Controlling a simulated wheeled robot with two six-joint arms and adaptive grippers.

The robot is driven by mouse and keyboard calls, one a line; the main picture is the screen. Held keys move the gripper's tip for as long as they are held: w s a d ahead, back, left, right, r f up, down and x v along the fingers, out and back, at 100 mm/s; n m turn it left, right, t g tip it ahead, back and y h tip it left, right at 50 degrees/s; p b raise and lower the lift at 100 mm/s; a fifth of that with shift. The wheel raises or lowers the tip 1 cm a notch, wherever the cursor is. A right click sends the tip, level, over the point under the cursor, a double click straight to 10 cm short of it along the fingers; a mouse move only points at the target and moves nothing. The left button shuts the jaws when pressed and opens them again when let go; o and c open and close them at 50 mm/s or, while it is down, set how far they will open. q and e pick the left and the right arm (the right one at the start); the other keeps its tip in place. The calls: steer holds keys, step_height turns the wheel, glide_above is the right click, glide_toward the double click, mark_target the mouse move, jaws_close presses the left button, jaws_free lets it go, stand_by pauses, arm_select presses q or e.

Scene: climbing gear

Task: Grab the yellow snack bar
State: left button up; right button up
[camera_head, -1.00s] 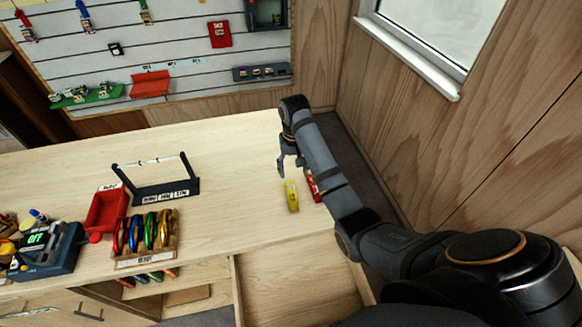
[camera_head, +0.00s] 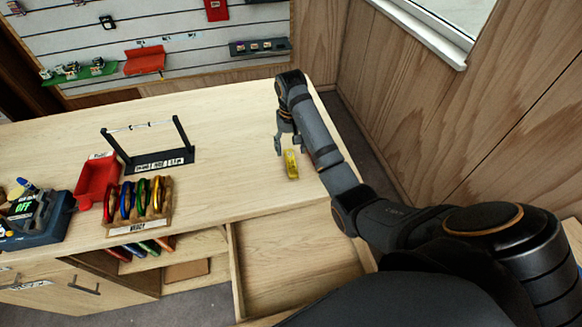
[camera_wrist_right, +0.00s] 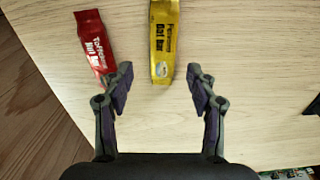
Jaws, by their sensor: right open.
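The yellow snack bar (camera_head: 291,164) lies on the counter near its right end. In the right wrist view the yellow bar (camera_wrist_right: 163,42) lies ahead of and roughly between the fingertips, its near end just short of them. My right gripper (camera_head: 291,147) is open above the counter, just behind the bar in the head view. In the right wrist view its fingers (camera_wrist_right: 160,88) are spread apart with nothing between them but bare wood. My left gripper is not in view.
A black stand (camera_head: 150,148), a red tray (camera_head: 97,181) and a carabiner rack (camera_head: 138,203) stand further left. The counter between is clear.

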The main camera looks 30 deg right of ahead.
mark_target(290, 157)
step_height(290, 157, down, 4)
steer(key=shift+w+a+r+b, duration=0.15)
steer(key=shift+b, duration=0.6)
steer(key=shift+c, duration=1.4)
steer(key=c, duration=0.7)
jaws_close()
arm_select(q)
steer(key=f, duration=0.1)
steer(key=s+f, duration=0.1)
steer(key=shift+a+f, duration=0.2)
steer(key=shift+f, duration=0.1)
